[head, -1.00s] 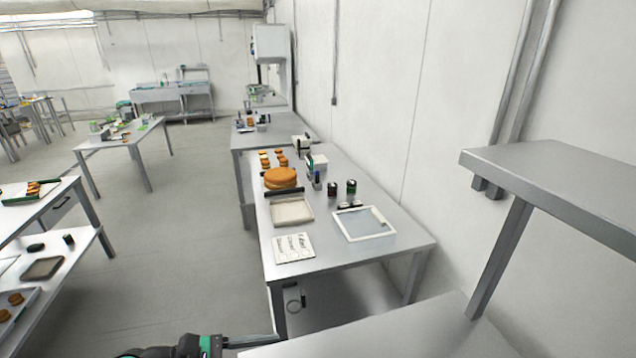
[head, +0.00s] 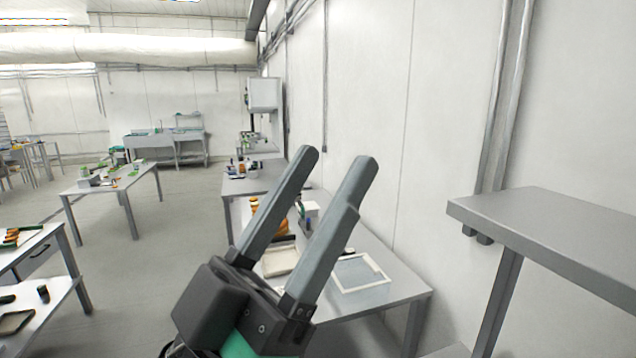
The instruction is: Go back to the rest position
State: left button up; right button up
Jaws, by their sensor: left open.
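My left gripper (head: 335,160) is raised large in the middle of the head view, its two long grey fingers pointing up and to the right. The fingers are apart with nothing between them. It hides much of the metal table (head: 405,290) behind it, including most of the orange rounds there. My right gripper is not in view.
A white-framed tray (head: 362,274) and a beige tray (head: 280,261) lie on that table. A grey raised shelf (head: 560,228) stands close at the right. More tables (head: 112,184) stand at the left, with open floor (head: 150,260) between.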

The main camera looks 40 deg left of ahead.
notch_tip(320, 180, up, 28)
jog(key=p, duration=2.8)
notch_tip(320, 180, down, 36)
jog(key=b, duration=3.6)
